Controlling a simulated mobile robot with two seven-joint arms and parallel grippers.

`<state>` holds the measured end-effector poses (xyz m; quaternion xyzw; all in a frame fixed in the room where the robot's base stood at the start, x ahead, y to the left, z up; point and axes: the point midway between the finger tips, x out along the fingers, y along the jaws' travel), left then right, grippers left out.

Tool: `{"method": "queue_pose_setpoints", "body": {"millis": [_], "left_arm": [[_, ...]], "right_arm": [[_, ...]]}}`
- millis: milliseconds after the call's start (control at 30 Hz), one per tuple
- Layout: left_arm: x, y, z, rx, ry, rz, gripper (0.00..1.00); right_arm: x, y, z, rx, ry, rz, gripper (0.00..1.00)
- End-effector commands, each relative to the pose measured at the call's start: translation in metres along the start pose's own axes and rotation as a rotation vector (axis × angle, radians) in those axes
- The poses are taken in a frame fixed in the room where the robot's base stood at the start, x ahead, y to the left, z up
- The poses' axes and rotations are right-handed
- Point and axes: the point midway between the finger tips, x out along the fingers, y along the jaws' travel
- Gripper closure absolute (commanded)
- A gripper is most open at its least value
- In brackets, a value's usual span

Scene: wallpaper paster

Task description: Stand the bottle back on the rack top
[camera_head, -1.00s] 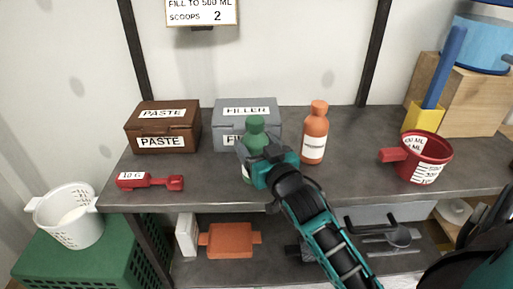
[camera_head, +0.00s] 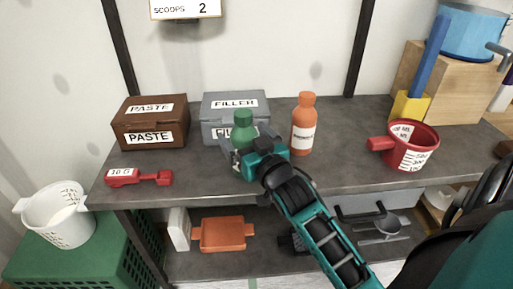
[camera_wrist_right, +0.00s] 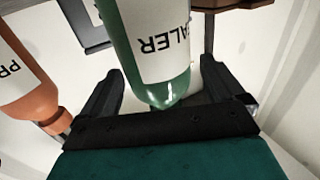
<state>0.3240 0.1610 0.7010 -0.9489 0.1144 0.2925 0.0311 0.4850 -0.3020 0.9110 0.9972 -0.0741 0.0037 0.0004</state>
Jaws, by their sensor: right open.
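The green bottle (camera_head: 243,126) stands upright on the grey rack top (camera_head: 330,178), in front of the grey filler box and left of the orange bottle. Its lower part is partly hidden by my right gripper (camera_head: 242,146). In the right wrist view the green bottle (camera_wrist_right: 150,45) appears upside down, with a white label reading "ALER". There the right gripper's (camera_wrist_right: 165,92) two fingers are spread on either side of the bottle's upper part, with gaps visible. My left gripper is not in view.
The orange bottle (camera_head: 303,128) stands close on the right. The grey filler box (camera_head: 222,104) and brown paste box (camera_head: 150,126) are behind and left. A red scoop (camera_head: 140,177) lies front left, and a red measuring cup (camera_head: 408,150) stands on the right.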

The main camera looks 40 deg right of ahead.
Motion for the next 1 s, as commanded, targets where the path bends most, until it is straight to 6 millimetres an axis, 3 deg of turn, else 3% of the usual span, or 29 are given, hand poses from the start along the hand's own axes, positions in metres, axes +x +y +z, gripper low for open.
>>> {"method": "queue_pose_setpoints", "body": {"millis": [500,833,933,1000], "left_arm": [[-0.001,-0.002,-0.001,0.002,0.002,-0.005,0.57],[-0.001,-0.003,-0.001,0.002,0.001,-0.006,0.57],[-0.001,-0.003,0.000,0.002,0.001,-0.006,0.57],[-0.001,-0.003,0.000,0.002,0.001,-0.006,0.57]], "right_arm": [[-0.087,0.000,0.002,0.001,-0.007,0.002,0.04],[-0.116,-0.001,0.003,0.001,-0.009,-0.001,0.04],[-0.117,-0.015,0.029,-0.002,-0.079,-0.042,0.04],[-0.120,-0.036,0.066,-0.011,-0.181,-0.101,0.04]]}}
